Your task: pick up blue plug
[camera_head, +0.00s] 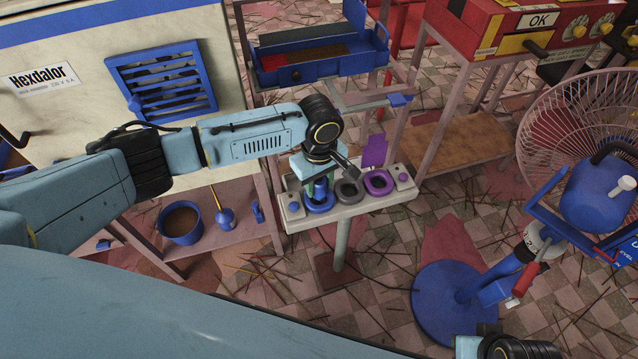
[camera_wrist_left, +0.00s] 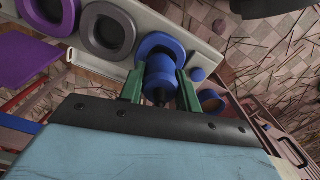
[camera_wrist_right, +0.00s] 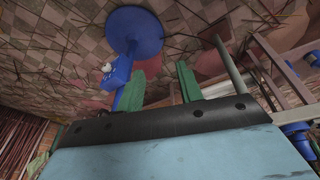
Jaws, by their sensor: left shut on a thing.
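The blue plug (camera_head: 320,187) is upright at the blue ring socket (camera_head: 320,206) on the left end of the pale panel (camera_head: 352,209). My left gripper (camera_wrist_left: 160,88) is shut on the plug, with one green finger on each side of it. In the left wrist view the plug (camera_wrist_left: 160,73) lies in front of the blue ring; I cannot tell whether its lower end is inside. My right gripper (camera_wrist_right: 162,85) is open and empty, its green fingers apart, away from the panel. Its fingers are out of the head view.
A grey ring socket (camera_head: 349,191) and a purple one (camera_head: 379,182) sit beside the blue one. A blue tray (camera_head: 315,75) is farther back. A caged fan (camera_head: 590,150) stands at right, with its blue round base (camera_head: 440,305) on the floor.

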